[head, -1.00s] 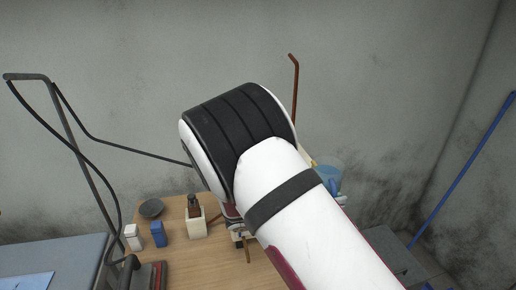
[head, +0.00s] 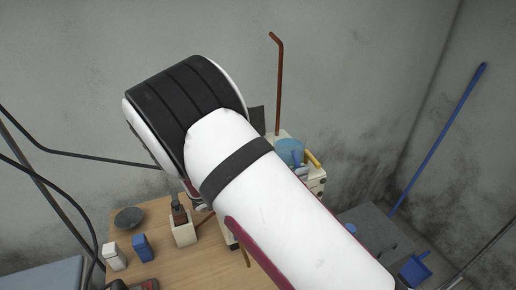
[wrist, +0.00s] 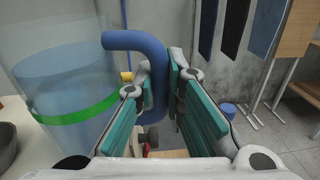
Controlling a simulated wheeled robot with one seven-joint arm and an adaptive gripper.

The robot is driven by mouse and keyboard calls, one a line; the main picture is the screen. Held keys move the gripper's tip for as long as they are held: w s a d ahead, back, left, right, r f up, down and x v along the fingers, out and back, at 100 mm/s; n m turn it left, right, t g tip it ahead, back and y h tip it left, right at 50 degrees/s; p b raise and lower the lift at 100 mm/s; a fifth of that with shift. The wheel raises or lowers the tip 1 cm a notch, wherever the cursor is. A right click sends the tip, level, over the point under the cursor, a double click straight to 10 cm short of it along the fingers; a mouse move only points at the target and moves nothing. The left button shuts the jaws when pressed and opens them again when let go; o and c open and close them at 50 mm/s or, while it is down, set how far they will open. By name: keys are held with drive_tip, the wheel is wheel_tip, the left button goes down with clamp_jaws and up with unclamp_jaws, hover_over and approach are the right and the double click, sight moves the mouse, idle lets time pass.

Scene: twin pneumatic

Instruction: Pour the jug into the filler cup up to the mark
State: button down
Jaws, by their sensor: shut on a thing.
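In the wrist view, my gripper (wrist: 156,100) is shut on the blue handle (wrist: 135,41) of a clear jug; the handle stands upright between its green pads. The clear jug (wrist: 65,85) is at the left, holds pale blue liquid and has a green band around it. The liquid's surface shows above the band. It looks about upright; its base is out of view. In the head view, a bluish clear vessel (head: 289,150) stands at the right end of the bench, partly behind my arm. I cannot tell whether it is the filler cup. My gripper is hidden there.
A wooden bench (head: 165,265) holds a dark dish (head: 128,218), a cream holder (head: 184,234), a blue box (head: 142,247) and a white box (head: 114,257). A brown pipe (head: 278,85) rises behind. A blue-handled pole (head: 437,138) leans at the right wall.

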sight(293, 154)
drive_tip(key=shift+r, duration=0.15)
drive_tip(key=shift+w+a+r+n+h+b, duration=0.2)
drive_tip(key=shift+w+r+n, duration=0.05)
drive_tip(key=shift+r+n, duration=0.25)
drive_tip(key=shift+w+a+r+n+h+b, duration=0.15)
drive_tip(key=shift+w+a+r+n+h, duration=0.1)
drive_tip(key=shift+r+n, duration=0.25)
drive_tip(key=shift+w+a+r+n+t+h+b, duration=0.15)
drive_tip(key=shift+w+a+r+n+t+b, duration=0.2)
drive_tip(key=shift+n, duration=0.25)
drive_tip(key=shift+w+a+r+n+t+h+b, duration=0.15)
drive_tip(key=shift+w+r+n, duration=0.1)
drive_tip(key=shift+r+n, duration=0.3)
drive_tip(key=shift+w+a+r+n+t+h+b, duration=0.15)
drive_tip(key=shift+w+a+r+n+b, duration=0.25)
drive_tip(key=shift+w+n, duration=0.3)
drive_tip(key=shift+w+a+r+n+t+h+b, duration=0.15)
drive_tip(key=shift+w+a+r+n+b, duration=0.2)
drive_tip(key=shift+n, duration=0.5)
drive_tip(key=shift+w+a+r+n+t+h+b, duration=0.1)
drive_tip(key=shift+w+a+n+t+b, duration=0.15)
drive_tip(key=shift+n, duration=0.4)
drive_tip(key=shift+w+a+r+n+t+h+b, duration=0.1)
drive_tip(key=shift+w+a+n+t+h, duration=0.2)
drive_tip(key=shift+n, duration=0.4)
drive_tip(key=shift+w+a+r+n+t+y+b, duration=0.15)
drive_tip(key=shift+w+n, duration=0.2)
drive_tip(key=shift+n, duration=0.3)
idle(2.1)
